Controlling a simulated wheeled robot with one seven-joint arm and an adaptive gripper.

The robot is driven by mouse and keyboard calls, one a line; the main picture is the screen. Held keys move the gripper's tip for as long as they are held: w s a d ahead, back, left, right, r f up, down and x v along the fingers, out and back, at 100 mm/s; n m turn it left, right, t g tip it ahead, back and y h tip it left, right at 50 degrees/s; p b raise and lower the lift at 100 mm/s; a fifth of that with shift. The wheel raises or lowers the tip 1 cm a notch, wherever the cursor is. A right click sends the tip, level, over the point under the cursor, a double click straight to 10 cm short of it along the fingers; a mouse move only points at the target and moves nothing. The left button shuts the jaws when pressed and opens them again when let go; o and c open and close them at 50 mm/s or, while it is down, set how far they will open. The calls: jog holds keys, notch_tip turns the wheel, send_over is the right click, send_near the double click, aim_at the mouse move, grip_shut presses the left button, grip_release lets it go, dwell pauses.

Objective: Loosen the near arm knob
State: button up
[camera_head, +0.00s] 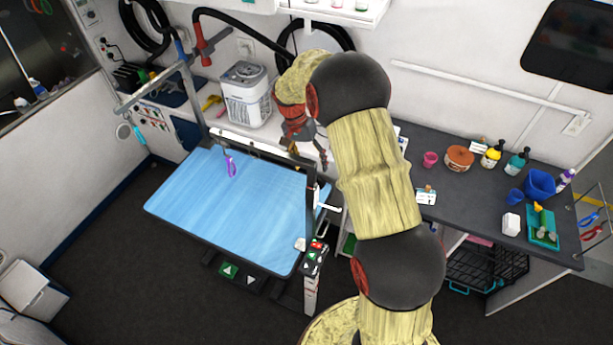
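The grooming table (225,220) has a blue top. A dark upright post (311,183) stands at its right edge, and a pale handle-like part (328,207) sticks out to the right beside it. I cannot tell for certain whether this part is the near arm knob. My gripper (322,160) hangs just above and behind the post top, at the back right of the table, apart from the pale part. The fingers are small and partly hidden by my arm, so their opening is unclear. No held object is visible.
A second post (192,95) with a side bar stands at the table's back left. A purple loop (230,165) hangs over the table. A white dryer-like box (246,94) stands behind. The dark counter (465,205) at right holds bottles and bowls.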

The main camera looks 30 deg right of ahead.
jog(key=shift+p+x, duration=0.8)
jog(key=shift+x, duration=3.1)
jog(key=c, duration=0.3)
jog(key=c, duration=0.8)
jog(key=shift+c, duration=0.4)
